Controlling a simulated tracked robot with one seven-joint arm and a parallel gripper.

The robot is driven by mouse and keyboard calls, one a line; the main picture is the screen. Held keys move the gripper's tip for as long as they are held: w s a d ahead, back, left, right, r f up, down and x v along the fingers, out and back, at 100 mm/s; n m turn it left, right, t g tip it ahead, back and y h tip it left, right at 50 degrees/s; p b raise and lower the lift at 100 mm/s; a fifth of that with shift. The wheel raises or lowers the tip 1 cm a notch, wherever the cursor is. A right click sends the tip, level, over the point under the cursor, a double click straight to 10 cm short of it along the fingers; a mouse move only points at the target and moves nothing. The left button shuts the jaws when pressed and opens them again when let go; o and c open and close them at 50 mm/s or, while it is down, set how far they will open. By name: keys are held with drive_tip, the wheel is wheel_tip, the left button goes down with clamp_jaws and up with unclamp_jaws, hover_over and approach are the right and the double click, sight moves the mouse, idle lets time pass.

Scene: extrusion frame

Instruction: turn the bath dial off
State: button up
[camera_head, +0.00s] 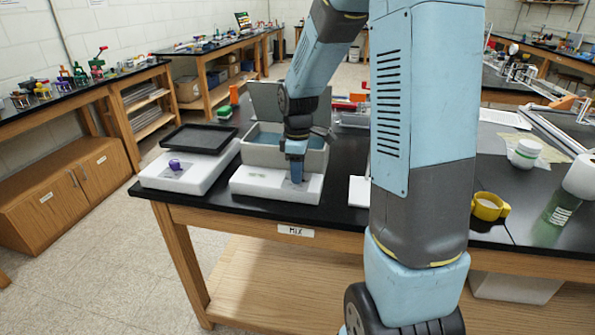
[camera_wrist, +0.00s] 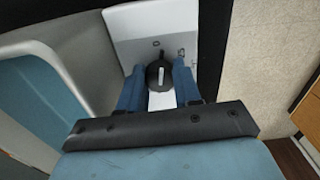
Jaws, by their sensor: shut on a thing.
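The bath is a pale grey, open-topped box (camera_head: 262,156) on a white base (camera_head: 250,188) near the table's front edge. In the wrist view its basin (camera_wrist: 72,72) with a bluish inside fills the left side. The bath dial (camera_wrist: 153,86) is a dark round knob with a white pointer line, on the white front panel (camera_wrist: 133,22). The pointer runs roughly up and down the picture. My gripper (camera_wrist: 159,70) points down at the panel, with one blue finger on each side of the dial, shut on it. In the head view my gripper (camera_head: 296,172) hides the dial.
A white device (camera_head: 196,178) with a black tray (camera_head: 198,138) and a small purple item (camera_head: 175,164) stands left of the bath. A yellow mug (camera_head: 489,207) and a white jar (camera_head: 525,153) stand at the right. Orange and red items lie behind the bath.

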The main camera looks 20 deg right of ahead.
drive_tip(key=shift+w+n, duration=0.15)
drive_tip(key=shift+n, duration=0.95)
drive_tip(key=shift+r, duration=0.1)
drive_tip(key=o, duration=1.1)
drive_tip(key=shift+c, duration=0.2)
wheel_tip(320, 180, up, 14)
drive_tip(key=shift+f, duration=0.25)
